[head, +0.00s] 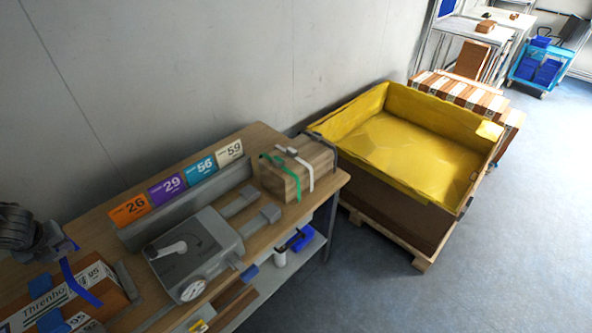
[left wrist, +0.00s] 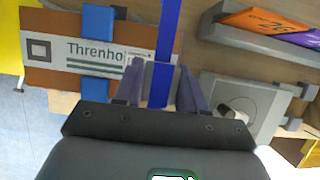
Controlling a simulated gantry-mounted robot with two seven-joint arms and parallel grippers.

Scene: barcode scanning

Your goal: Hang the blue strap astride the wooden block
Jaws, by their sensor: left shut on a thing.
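My left gripper (head: 66,248) is at the left of the head view, above the bench's near left part. It is shut on the blue strap (head: 77,284), which hangs down from the fingers in front of a labelled carton. In the left wrist view the strap (left wrist: 165,45) runs between the two fingers (left wrist: 160,88). The wooden block (head: 283,181) lies at the bench's far right end, well away from the gripper. My right gripper is out of view.
The carton (head: 100,271), with blue bands, lies under the gripper. A grey scale-like device (head: 195,246) and a rail with numbered cards (head: 185,184) stand between it and the block. A yellow-lined crate (head: 400,152) stands beyond the bench.

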